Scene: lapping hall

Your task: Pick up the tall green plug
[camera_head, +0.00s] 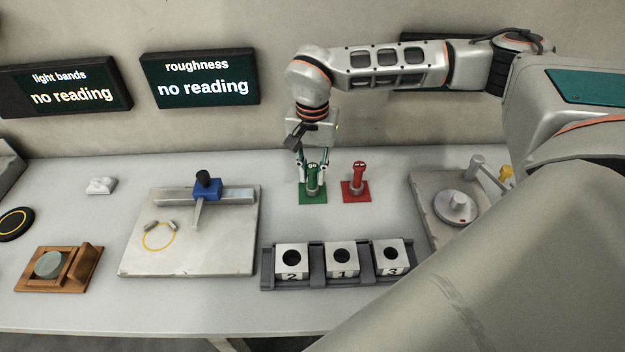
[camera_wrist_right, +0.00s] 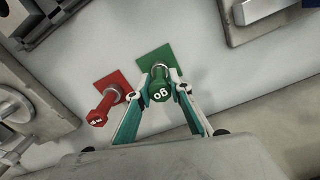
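The tall green plug (camera_head: 312,184) stands upright on a green square plate (camera_head: 318,199) on the bench. Its marked top shows in the right wrist view (camera_wrist_right: 161,93). My right gripper (camera_head: 312,172) points down from above, with one finger on each side of the plug. It looks open, with small gaps beside the plug. In the right wrist view its fingertips (camera_wrist_right: 160,76) flank the plug, and contact is hard to make out. My left gripper is not in view.
A red plug (camera_head: 357,183) on a red plate stands just right of the green one. A dark rack (camera_head: 317,277) with numbered blocks lies in front. A stone plate (camera_head: 425,200) is right.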

